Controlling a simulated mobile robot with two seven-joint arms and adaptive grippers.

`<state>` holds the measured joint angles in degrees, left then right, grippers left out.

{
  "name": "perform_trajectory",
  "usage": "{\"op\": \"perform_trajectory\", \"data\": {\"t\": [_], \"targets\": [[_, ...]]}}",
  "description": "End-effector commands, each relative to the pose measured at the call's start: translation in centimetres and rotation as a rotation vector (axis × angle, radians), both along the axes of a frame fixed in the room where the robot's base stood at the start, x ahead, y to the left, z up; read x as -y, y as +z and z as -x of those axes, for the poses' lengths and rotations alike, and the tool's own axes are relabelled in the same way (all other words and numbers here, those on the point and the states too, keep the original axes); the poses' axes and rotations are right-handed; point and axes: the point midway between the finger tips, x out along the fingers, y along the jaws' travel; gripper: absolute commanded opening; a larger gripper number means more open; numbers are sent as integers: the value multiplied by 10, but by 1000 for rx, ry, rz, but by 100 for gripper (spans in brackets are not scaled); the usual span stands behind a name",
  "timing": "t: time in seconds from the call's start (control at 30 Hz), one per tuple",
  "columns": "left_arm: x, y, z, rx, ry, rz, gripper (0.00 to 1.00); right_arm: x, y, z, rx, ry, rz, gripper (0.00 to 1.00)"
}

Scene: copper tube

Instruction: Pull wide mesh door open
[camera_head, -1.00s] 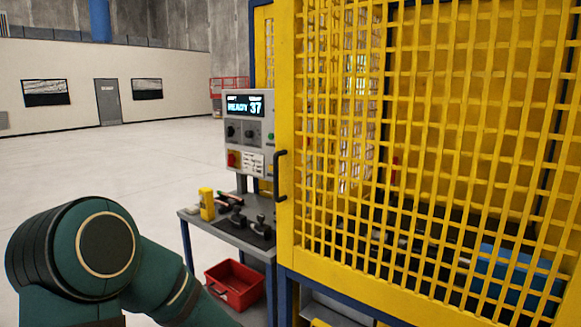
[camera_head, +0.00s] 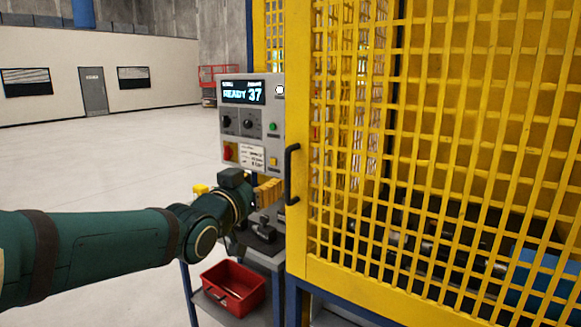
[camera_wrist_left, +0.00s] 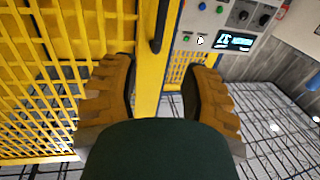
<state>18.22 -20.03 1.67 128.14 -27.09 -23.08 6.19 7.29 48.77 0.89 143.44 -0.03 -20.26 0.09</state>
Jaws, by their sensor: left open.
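The wide yellow mesh door (camera_head: 440,120) fills the right of the head view and appears shut. Its black vertical handle (camera_head: 290,175) is on the left frame post. My left gripper (camera_head: 270,190) is just left of the handle, below the control panel, and partly hidden by its own wrist. In the left wrist view, my left gripper (camera_wrist_left: 158,75) is open and empty, with its ribbed yellow-brown fingers spread. The handle (camera_wrist_left: 159,28) shows beyond the fingers, near the gap between them and apart from them. My right gripper is not in view.
A grey control panel (camera_head: 250,125) reading READY 37 stands close behind my left gripper. A small side table (camera_head: 268,258) carries tools, with a red bin (camera_head: 233,287) below. A blue box (camera_head: 540,275) shows behind the mesh. Open floor (camera_head: 120,165) lies to the left.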

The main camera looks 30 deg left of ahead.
Motion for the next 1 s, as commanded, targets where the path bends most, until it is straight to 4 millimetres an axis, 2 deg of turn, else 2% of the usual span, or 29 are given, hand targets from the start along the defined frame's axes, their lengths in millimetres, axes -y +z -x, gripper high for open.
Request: {"op": "perform_trajectory", "data": {"t": [0.6,0.8,1.0], "targets": [[-12,-3,-106,-4,-1,5,46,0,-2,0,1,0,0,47],[-14,-2,-126,-4,-1,3,46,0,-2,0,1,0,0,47],[-15,-2,-132,-3,-1,2,46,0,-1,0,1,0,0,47]]}}
